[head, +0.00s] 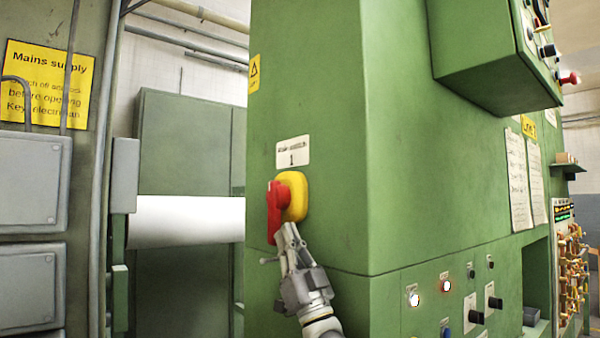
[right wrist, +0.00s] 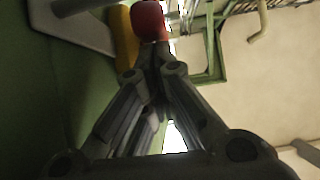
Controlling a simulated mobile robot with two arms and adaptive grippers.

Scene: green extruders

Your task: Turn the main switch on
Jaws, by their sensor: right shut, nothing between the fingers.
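The main switch is a red handle (head: 274,208) on a yellow round base (head: 296,194), on the narrow face of a green cabinet. The red handle points roughly downward. A label plate (head: 292,152) with a "1" is above it. My right gripper (head: 290,232) is shut and empty, with its tips just below and right of the red handle; I cannot tell whether they touch. In the right wrist view, the red handle (right wrist: 147,20) and yellow base (right wrist: 122,35) are just beyond the closed fingertips (right wrist: 153,62). My left gripper is not in view.
The green cabinet (head: 310,90) fills the middle. A control box (head: 490,60) juts out at the upper right. Lit buttons and black knobs (head: 476,318) are on the cabinet's lower right front. Grey boxes (head: 32,180) and pipes are at the left, near a yellow sign (head: 48,84).

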